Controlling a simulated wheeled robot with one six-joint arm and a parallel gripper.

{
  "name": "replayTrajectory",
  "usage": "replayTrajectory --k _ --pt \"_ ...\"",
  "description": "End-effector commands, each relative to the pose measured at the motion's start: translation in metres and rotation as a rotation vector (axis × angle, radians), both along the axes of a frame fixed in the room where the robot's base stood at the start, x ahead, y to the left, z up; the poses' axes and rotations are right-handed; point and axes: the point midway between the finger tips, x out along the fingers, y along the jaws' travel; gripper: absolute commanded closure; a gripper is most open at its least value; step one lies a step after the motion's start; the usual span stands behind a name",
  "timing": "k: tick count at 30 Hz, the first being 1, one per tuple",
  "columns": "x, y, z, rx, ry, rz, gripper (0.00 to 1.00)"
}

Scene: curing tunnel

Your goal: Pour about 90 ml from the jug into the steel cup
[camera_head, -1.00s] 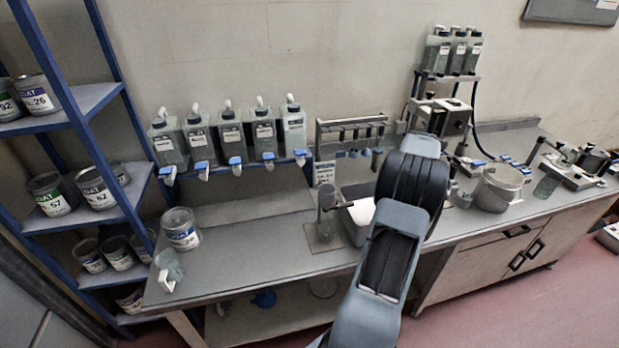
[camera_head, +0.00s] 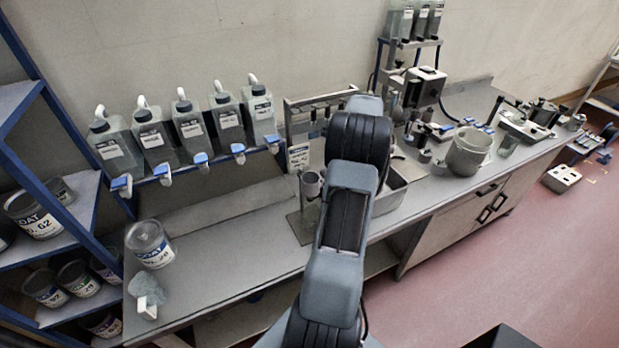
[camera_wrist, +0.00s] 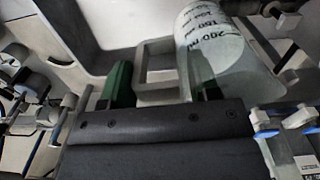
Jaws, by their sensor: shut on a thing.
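My gripper (camera_wrist: 160,88) has green fingertips in the wrist view, shut on the grey loop handle of the clear jug (camera_wrist: 213,45). In the head view my arm hides my gripper and the held jug. A small grey metal cup (camera_head: 311,184) stands left of my arm, over a flat plate on the bench; it seems to be the steel cup. A larger round steel pot (camera_head: 467,152) stands farther right.
Several bottles with blue-handled taps (camera_head: 191,130) line the wall rack. A paint can (camera_head: 149,244) and another clear vessel with a white handle (camera_head: 147,292) stand at the bench's left end. The bench (camera_head: 225,255) is clear between them and the metal cup.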

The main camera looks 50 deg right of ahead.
Motion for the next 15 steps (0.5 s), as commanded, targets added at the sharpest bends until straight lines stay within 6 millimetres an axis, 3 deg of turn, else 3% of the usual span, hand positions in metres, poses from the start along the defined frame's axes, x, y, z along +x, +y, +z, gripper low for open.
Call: replayTrajectory --k 15 --pt "0.003 0.016 0.015 -0.187 0.056 -0.018 0.81"
